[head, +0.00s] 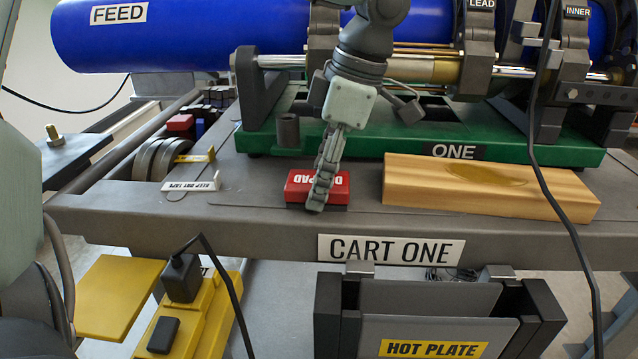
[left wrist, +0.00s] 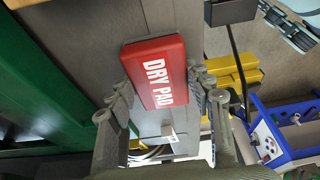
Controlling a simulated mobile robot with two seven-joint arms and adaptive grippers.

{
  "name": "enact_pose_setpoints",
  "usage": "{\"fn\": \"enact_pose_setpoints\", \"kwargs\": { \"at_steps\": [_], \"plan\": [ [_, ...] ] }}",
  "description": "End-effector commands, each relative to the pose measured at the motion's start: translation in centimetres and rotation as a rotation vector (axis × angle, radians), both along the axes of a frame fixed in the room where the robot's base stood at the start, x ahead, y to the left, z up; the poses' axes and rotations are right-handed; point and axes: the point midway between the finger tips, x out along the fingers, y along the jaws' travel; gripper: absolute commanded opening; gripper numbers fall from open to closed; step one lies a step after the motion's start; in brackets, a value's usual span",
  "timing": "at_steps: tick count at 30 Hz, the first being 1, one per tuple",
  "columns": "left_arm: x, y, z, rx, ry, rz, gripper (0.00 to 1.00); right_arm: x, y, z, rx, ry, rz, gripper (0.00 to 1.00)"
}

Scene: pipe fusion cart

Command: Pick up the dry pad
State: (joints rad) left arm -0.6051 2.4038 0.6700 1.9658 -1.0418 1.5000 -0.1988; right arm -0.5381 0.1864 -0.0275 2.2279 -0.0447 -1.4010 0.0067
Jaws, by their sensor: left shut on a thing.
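The dry pad (head: 299,187) is a red block with white lettering, lying at the front of the grey top of cart one, in front of the green base. My left gripper (head: 320,196) comes down over it from above, shut on it, and hides the middle of its label. In the left wrist view the pad (left wrist: 157,66) lies between the two fingers of the left gripper (left wrist: 160,88), "DRY PAD" readable. The pad looks to be at the cart top; I cannot tell any gap beneath it. My right gripper is not in view.
A wooden block (head: 480,187) lies to the right of the pad. The green base (head: 400,140) carries clamps and a blue pipe (head: 190,35) behind. A hot plate (head: 430,310) hangs below the cart's front edge. A black cable (head: 545,180) hangs at right.

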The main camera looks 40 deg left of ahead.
Motion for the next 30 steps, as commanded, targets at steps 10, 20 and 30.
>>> {"fn": "enact_pose_setpoints", "kwargs": {
  "at_steps": [10, 20, 30],
  "plan": [
    [0.1, 0.0, 2.8, 0.001, -0.005, 0.000, 0.23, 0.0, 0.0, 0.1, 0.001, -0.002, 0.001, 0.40],
    [0.1, 0.0, 9.3, 0.001, -0.006, 0.001, 0.23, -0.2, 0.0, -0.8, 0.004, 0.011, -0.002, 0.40],
    [0.0, -0.1, 15.8, 0.000, -0.002, -0.001, 0.23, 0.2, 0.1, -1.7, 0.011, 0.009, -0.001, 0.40]
  ]
}}
